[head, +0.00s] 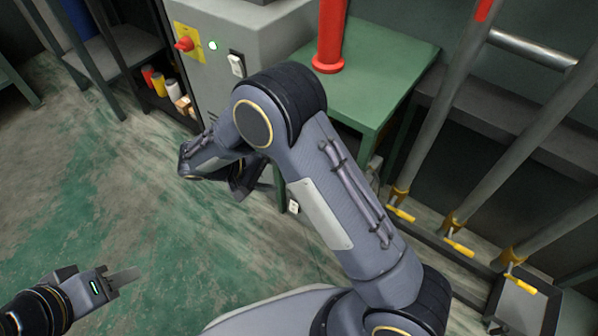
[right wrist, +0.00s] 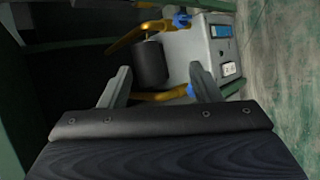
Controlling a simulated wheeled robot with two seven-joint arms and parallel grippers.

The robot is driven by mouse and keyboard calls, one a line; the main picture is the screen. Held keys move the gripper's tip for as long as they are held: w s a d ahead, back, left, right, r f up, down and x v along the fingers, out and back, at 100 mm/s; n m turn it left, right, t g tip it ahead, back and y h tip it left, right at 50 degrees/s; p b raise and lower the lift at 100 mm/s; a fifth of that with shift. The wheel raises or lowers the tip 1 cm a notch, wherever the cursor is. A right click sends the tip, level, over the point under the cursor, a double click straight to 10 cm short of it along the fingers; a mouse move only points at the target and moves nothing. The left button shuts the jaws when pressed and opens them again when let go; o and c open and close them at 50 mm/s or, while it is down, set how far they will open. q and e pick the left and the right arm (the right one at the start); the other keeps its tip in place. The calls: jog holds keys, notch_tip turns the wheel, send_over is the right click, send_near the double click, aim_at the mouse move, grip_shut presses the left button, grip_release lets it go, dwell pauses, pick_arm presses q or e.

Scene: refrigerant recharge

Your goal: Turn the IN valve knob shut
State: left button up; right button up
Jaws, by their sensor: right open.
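In the right wrist view a grey unit (right wrist: 203,45) lies sideways, with yellow bars and a dark cylinder (right wrist: 150,64) on its left side. One blue knob (right wrist: 181,20) shows at the upper bar. A second blue spot (right wrist: 190,90) shows by the lower bar, partly covered by a finger. No label is readable, so I cannot tell which is the IN knob. My right gripper (right wrist: 161,88) is open, its fingers on either side of the cylinder in the picture; contact cannot be seen. My left gripper (head: 122,279) is at the lower left in the head view, away from everything.
A grey cabinet (head: 262,40) with a red knob stands beside a green table (head: 388,62) bearing a red cylinder (head: 330,35). Pipes with yellow handles (head: 458,247) rise at the right. A dark shelf (head: 130,50) is at the upper left. The left floor is clear.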

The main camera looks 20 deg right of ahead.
jog(key=s+d+r+m+g+y, duration=0.1)
jog(key=s+d+r+y, duration=0.2)
jog(key=d+r+y, duration=0.1)
jog(key=shift+s+d+r+g+b, duration=0.2)
jog(key=shift+s+d+g+b, duration=0.25)
jog(key=shift+d, duration=0.2)
